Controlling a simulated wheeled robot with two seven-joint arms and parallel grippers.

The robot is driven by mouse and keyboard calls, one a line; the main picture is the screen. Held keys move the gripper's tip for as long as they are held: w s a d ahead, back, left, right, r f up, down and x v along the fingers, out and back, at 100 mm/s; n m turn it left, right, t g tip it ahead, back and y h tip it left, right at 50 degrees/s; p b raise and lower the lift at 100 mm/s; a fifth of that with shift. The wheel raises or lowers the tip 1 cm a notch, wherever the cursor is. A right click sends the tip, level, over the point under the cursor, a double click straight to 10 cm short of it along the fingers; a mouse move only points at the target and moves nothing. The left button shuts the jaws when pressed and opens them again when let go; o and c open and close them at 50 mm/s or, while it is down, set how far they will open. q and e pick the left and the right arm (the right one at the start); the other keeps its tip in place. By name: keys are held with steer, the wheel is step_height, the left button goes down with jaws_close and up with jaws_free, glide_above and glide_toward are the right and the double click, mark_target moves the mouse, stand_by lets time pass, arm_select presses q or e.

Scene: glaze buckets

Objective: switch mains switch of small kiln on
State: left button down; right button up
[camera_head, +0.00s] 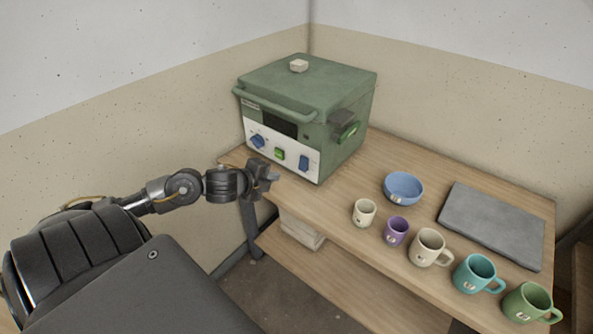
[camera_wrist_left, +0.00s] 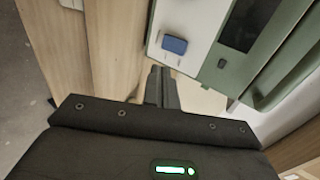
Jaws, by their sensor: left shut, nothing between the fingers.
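The small green kiln (camera_head: 318,85) stands on the wooden table against the corner. Its white front panel (camera_head: 270,158) carries a blue knob (camera_head: 258,141) at left, a green control (camera_head: 280,154) in the middle and a blue rectangular switch (camera_head: 304,163) at right. No readable label shows which is the mains switch. My left gripper (camera_head: 270,177) is shut and empty, just in front of and below the panel, apart from the controls. In the left wrist view its fingers (camera_wrist_left: 162,86) point towards the panel, with a blue control (camera_wrist_left: 174,45) just beyond the tips. My right gripper is out of view.
A blue bowl (camera_head: 404,188), several mugs, including a green one (camera_head: 527,303), and a grey slab (camera_head: 492,224) occupy the table (camera_head: 385,158) to the right. A pale block (camera_head: 298,65) sits on the kiln lid. A handle bar (camera_head: 272,104) juts out above the panel.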

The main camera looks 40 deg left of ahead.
arm_select(q)
glide_toward(302, 169)
steer(key=x, duration=0.5)
steer(key=shift+f+p, duration=0.2)
steer(key=shift+p, duration=0.15)
steer(key=shift+w+f, duration=0.2)
steer(key=shift+w, duration=0.3)
steer(key=shift+w+f, duration=0.1)
steer(key=shift+w, duration=0.05)
